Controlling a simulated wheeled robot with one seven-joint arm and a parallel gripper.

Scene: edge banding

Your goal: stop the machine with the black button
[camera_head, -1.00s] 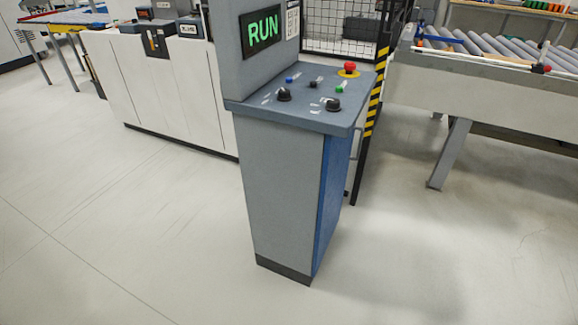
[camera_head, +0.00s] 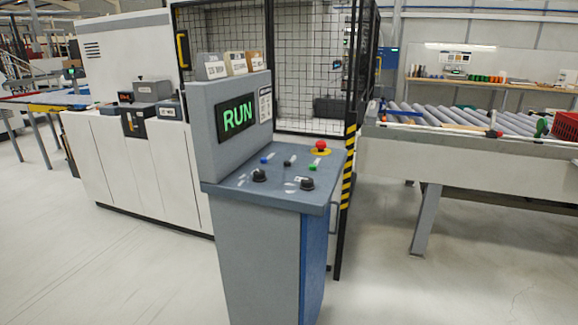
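The control console (camera_head: 262,255) stands in front of me, a grey pedestal with a blue side and a sloped top panel. Its display (camera_head: 237,119) reads RUN in green. On the panel, a small black button (camera_head: 287,163) sits in the middle of a row, between a blue button (camera_head: 264,160) on the left and a green button (camera_head: 313,167) on the right. Two black knobs, a left one (camera_head: 259,175) and a right one (camera_head: 307,184), are nearer me. A red mushroom button (camera_head: 320,146) on a yellow base is at the back right. My gripper is not in view.
A black mesh cage (camera_head: 270,60) with a yellow-black striped post (camera_head: 348,165) stands behind the console. A white machine (camera_head: 140,165) is at left, a roller conveyor (camera_head: 470,165) at right. The floor (camera_head: 110,275) at front left is clear.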

